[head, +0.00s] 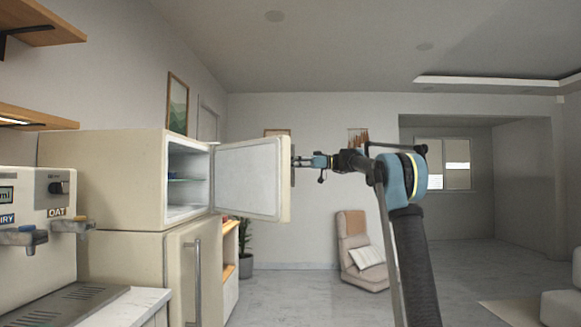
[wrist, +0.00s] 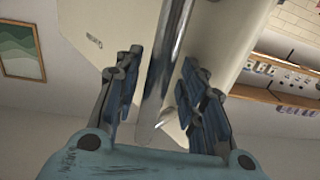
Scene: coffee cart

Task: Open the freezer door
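The freezer door (head: 250,180), cream outside with a white inner panel, stands swung wide open on the upper part of the fridge in the head view. The freezer compartment (head: 187,180) shows inside with a glass shelf. My gripper (head: 300,161) is at the door's outer side, at the handle (head: 292,170). In the wrist view, the metal handle bar (wrist: 168,75) runs between the two fingers of my gripper (wrist: 161,85). The fingers are apart, with a visible gap on both sides of the bar. The door's outer face (wrist: 110,30) is beyond it.
The fridge's lower door (head: 182,270) is shut below, with a vertical handle (head: 198,280). A coffee machine (head: 35,235) stands at the left. A chair (head: 360,250) is at the back. Floor (head: 300,300) right of the fridge is open.

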